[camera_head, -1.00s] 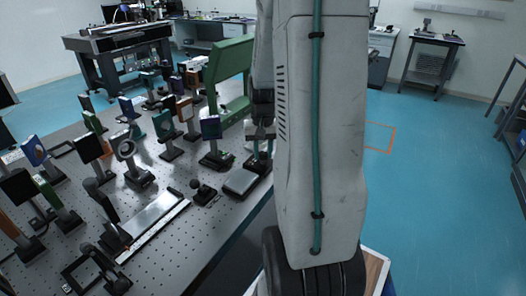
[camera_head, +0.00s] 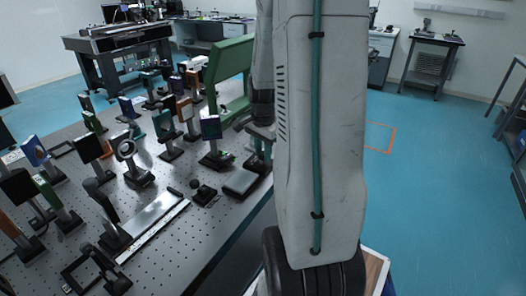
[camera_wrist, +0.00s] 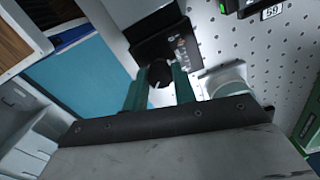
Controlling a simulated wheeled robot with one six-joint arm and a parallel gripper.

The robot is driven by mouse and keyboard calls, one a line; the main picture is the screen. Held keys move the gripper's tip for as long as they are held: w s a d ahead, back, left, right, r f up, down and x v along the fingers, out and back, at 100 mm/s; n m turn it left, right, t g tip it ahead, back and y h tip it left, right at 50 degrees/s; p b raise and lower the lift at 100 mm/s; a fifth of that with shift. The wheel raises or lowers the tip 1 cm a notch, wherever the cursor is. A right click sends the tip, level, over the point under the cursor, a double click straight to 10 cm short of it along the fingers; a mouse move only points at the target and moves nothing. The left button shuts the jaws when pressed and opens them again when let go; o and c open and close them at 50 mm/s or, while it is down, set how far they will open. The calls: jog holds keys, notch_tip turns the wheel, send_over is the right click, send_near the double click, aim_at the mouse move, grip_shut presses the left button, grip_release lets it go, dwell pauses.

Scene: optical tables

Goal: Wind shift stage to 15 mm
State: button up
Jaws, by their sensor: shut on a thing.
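The shift stage looks like a low dark block (camera_head: 240,182) near the right edge of the optical table in the head view. In the wrist view its black end part (camera_wrist: 160,42) carries small pale markings, too small to read. A round black knob (camera_wrist: 159,74) with a pale mark sits at its near end. My gripper (camera_wrist: 161,76) has its two green fingers on either side of this knob and is shut on it. In the head view my gripper (camera_head: 260,134) is partly hidden by my arm, and the knob is hidden.
The perforated optical table (camera_head: 222,225) holds several mounted optics left of the stage. A small black knobbed post (camera_head: 202,190) stands close by. A green frame (camera_head: 230,62) rises behind. A pale round object (camera_wrist: 227,78) lies right of the fingers. Blue floor (camera_head: 440,190) is open at right.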

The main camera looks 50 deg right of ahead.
aim_at(262, 153)
jog(key=shift+m, duration=1.1)
jog(key=o, duration=1)
jog(key=shift+a, duration=0.1)
notch_tip(262, 153, up, 8)
jog(key=shift+f, duration=0.1)
